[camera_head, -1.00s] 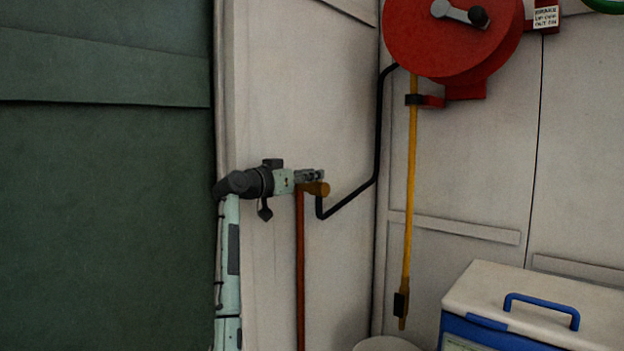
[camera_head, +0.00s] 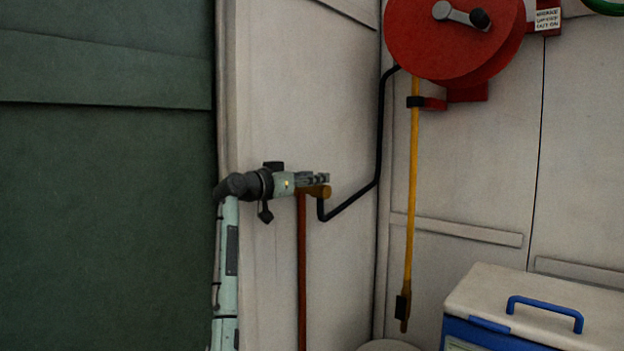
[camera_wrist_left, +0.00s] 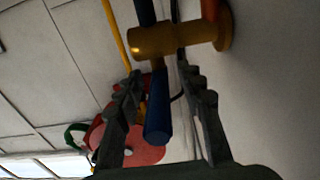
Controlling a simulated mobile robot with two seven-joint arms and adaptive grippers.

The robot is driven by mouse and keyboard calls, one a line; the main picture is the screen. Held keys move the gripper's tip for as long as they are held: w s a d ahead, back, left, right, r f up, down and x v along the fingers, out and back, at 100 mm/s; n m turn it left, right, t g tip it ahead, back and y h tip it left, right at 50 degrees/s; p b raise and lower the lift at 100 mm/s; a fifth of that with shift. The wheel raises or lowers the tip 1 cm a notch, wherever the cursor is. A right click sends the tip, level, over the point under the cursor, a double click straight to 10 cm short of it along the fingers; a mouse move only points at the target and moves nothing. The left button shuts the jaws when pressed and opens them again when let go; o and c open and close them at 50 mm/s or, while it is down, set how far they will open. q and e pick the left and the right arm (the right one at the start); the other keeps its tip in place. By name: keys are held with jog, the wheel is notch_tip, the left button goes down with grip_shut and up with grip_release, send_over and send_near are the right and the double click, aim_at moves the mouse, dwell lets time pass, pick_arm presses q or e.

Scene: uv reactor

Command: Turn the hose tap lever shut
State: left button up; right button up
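The hose tap is a brass body (camera_head: 322,192) at the top of a copper pipe (camera_head: 301,270) by the wall. In the left wrist view its brass barrel (camera_wrist_left: 165,40) lies across the top, beyond the fingertips. A blue lever (camera_wrist_left: 157,118) runs from the barrel back between the fingers. My left gripper (camera_head: 315,179) is at the tap in the head view, and its lever is hidden there. In the left wrist view the left gripper (camera_wrist_left: 161,66) is open, with one finger on each side of the lever and a clear gap on the right. My right gripper is out of view.
A black hose (camera_head: 378,130) runs from the tap up to a red reel (camera_head: 455,35). A blue and white cool box (camera_head: 545,305) stands at lower right. A dark green panel (camera_head: 100,200) fills the left.

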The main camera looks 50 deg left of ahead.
pick_arm(q)
jog(key=s+d, duration=0.2)
jog(key=s, duration=1)
jog(key=shift+w+d, duration=0.1)
